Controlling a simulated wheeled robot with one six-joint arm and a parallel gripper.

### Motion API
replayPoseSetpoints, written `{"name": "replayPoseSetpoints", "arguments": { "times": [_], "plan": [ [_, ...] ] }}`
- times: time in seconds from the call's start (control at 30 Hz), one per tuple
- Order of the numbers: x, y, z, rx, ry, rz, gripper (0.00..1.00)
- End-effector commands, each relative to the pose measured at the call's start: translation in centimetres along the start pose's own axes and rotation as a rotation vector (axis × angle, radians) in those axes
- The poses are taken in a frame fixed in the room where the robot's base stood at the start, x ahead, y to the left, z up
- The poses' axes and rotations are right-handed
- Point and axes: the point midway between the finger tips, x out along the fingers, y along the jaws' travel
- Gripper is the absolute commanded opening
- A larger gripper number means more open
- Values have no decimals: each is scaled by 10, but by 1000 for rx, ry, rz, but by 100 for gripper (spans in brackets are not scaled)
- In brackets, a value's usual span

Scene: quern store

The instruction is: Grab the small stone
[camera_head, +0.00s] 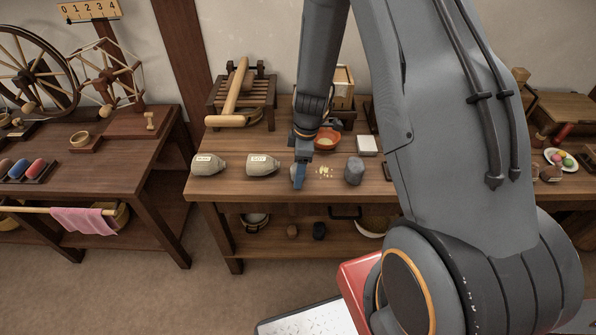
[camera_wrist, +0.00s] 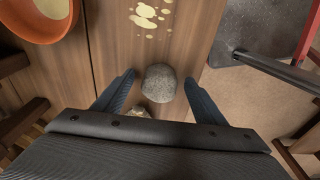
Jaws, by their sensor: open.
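The small stone (camera_wrist: 159,83) is grey, rounded and speckled. In the wrist view it lies on the wooden table near its front edge, between the tips of my open gripper (camera_wrist: 159,77), with a gap on both sides. In the head view my gripper (camera_head: 299,176) points down at the tabletop and hides most of this stone. A larger grey stone-like block (camera_head: 354,170) stands on the table to the right, apart from my gripper.
Pale grains (camera_head: 324,171) lie right of my gripper, and an orange bowl (camera_head: 327,139) stands behind. A white block (camera_head: 366,145) stands farther back. The table's front edge is close.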

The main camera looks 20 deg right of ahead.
Motion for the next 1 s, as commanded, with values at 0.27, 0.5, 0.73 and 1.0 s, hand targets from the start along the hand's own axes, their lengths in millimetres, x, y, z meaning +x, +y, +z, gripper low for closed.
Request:
{"name": "replayPoseSetpoints", "arguments": {
  "times": [0.27,0.5,0.73,1.0],
  "plan": [
    [1,0,0,0,0,0,60],
    [1,0,0,0,0,0,19],
    [1,0,0,0,0,1,12],
    [-10,1,-2,1,1,1,12]
  ]
}}
